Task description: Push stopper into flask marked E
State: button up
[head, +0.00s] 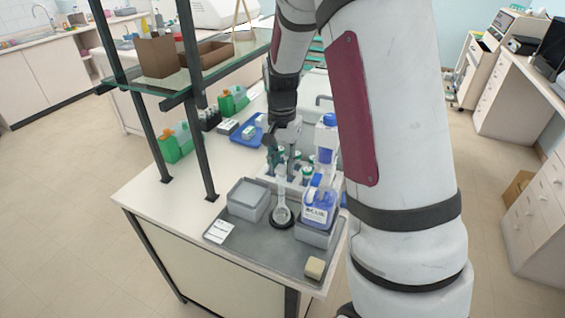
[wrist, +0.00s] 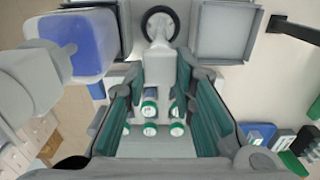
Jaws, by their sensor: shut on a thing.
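A clear round-bottomed flask (head: 282,214) stands on a black ring on the grey tray (head: 262,262). Its base also shows at the top of the wrist view (wrist: 160,22). No letter E is readable on it. My gripper (head: 283,150) is above the flask, pointing down. In the wrist view my gripper (wrist: 160,66) has its green-padded fingers closed on a small pale grey piece (wrist: 157,62), which looks like the stopper. This piece lines up with the flask. The fingers hide the flask mouth, so I cannot tell whether the stopper touches or sits in it.
A grey open box (head: 248,200) stands left of the flask and a blue-filled bottle (head: 319,203) close to its right. Green-capped vials (wrist: 150,108) stand in a rack behind. A sponge (head: 314,267) and white card (head: 219,231) lie on the tray. A shelf (head: 205,68) overhangs the left.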

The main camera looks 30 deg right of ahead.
jog(key=shift+f, duration=0.6)
dwell(1.2)
jog(key=o, duration=1.3)
jog(key=shift+c, duration=0.2)
jog(key=shift+r+p, duration=0.8)
jog(key=shift+r, duration=2.2)
grip_shut()
